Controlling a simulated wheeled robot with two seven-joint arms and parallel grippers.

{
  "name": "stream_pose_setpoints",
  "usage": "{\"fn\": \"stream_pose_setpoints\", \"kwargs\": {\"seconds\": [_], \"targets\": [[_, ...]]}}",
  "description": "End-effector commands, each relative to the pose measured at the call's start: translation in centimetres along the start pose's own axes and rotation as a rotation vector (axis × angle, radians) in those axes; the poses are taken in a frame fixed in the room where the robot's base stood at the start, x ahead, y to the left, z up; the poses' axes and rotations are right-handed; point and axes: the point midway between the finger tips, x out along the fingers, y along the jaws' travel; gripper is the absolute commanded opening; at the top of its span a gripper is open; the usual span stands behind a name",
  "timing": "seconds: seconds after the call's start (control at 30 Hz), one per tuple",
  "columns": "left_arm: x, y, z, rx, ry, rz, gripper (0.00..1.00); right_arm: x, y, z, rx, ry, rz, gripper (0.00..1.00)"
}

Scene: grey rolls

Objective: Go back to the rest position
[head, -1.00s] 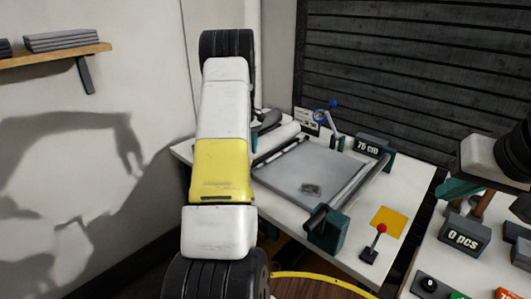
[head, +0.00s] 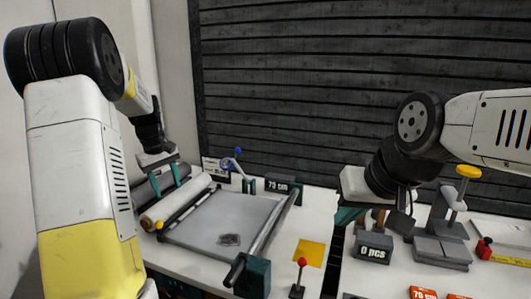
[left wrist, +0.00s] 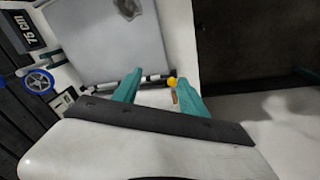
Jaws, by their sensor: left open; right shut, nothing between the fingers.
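My left gripper (head: 166,181) hangs above the rolls at the left end of the grey-topped machine, its teal fingers apart and pointing down. In the left wrist view its fingers (left wrist: 156,96) are spread with nothing held between them; a white roll shows behind them. My right gripper (head: 347,216) is at the right, beside the "0 pcs" display, its teal fingertips partly hidden by its own body. It holds nothing that I can see.
The grey plate (head: 215,222) carries a small dark piece (head: 229,240). A white roll (head: 172,206), a blue wheel (head: 228,164), a "75 cm" display (head: 283,184), a red-knobbed lever (head: 299,275) and a grey press (head: 442,240) stand around. A dark slatted wall is behind.

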Motion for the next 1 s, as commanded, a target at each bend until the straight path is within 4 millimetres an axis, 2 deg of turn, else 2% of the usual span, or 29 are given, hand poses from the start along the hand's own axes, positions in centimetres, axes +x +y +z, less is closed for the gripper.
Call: {"fn": "stream_pose_setpoints", "kwargs": {"seconds": [0.03,0.1,0.3,0.47,0.6,0.7,0.8,1.0], "targets": [[-2.4,0.5,2.1,0.051,0.017,0.03,0.5,0.0,0.0,0.0,0.0,0.0,0.0,0.0],[-4.8,0.9,4.9,0.123,0.039,0.064,0.5,0.0,0.0,0.0,0.0,0.0,0.0,0.0],[-10.3,0.7,13.4,0.335,0.108,0.152,0.5,0.0,0.0,0.0,0.0,0.0,0.0,0.0],[-12.7,-0.6,20.4,0.506,0.174,0.209,0.5,0.0,0.0,0.0,0.0,0.0,0.0,0.0],[-13.3,-2.3,25.7,0.644,0.234,0.247,0.5,0.0,0.0,0.0,0.0,0.0,0.0,0.0],[-13.2,-3.4,28.4,0.719,0.27,0.265,0.5,0.0,0.0,0.0,0.0,0.0,0.0,0.0],[-12.9,-4.1,30.1,0.768,0.293,0.274,0.5,0.0,0.0,0.0,0.0,0.0,0.0,0.0],[-12.6,-4.6,31.1,0.8,0.308,0.279,0.5,0.0,0.0,0.0,0.0,0.0,0.0,0.0]]}}
